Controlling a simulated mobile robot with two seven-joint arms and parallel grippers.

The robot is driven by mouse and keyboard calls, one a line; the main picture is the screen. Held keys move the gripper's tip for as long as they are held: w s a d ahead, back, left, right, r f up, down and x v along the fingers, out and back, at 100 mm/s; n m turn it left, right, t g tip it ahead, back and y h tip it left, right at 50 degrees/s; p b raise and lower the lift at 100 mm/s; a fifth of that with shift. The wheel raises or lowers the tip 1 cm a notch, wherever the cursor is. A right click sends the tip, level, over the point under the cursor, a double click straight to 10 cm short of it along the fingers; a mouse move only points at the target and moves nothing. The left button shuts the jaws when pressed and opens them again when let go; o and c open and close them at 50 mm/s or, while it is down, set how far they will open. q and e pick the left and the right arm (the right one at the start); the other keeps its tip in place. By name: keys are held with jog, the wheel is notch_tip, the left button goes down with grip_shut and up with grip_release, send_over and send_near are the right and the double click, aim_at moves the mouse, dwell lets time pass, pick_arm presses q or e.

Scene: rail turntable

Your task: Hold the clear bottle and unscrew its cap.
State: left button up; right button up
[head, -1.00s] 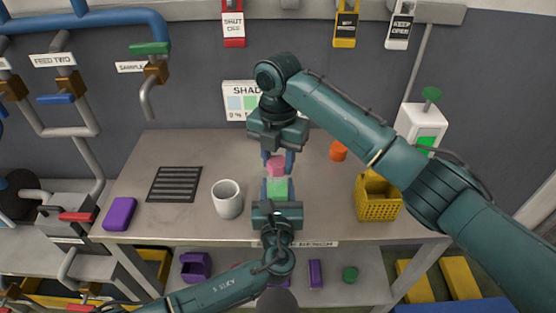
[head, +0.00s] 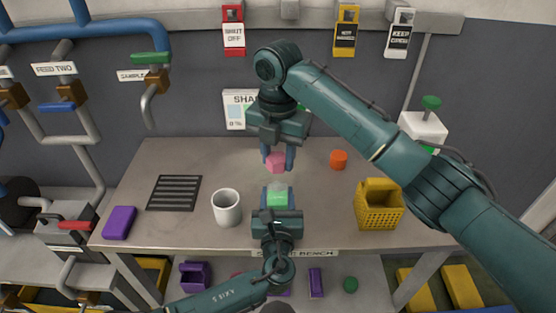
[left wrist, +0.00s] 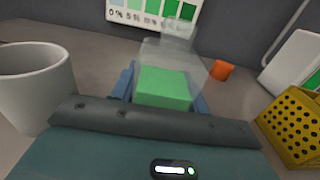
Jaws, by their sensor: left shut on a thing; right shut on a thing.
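The clear bottle with green contents (head: 277,199) is upright in my left gripper (head: 277,196), above the front middle of the bench. In the left wrist view the bottle (left wrist: 165,88) shows its green block between the jaws and a see-through bare neck above. The pink cap (head: 275,162) is between the fingers of my right gripper (head: 277,160), which points down above and beyond the bottle. A gap shows between cap and bottle in the head view. The right gripper is not seen in the left wrist view.
On the bench (head: 320,225) stand a white mug (head: 227,210) left of the bottle, an orange cylinder (head: 338,160) and a yellow basket (head: 379,212) at right. A black grate (head: 173,192) and a purple block (head: 120,223) lie at left. Pipes and valves (head: 155,72) are further left.

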jog(key=shift+r, duration=0.8)
pick_arm(q)
jog(key=o, duration=1.5)
jog(key=shift+c, duration=0.2)
jog(key=shift+s, duration=0.1)
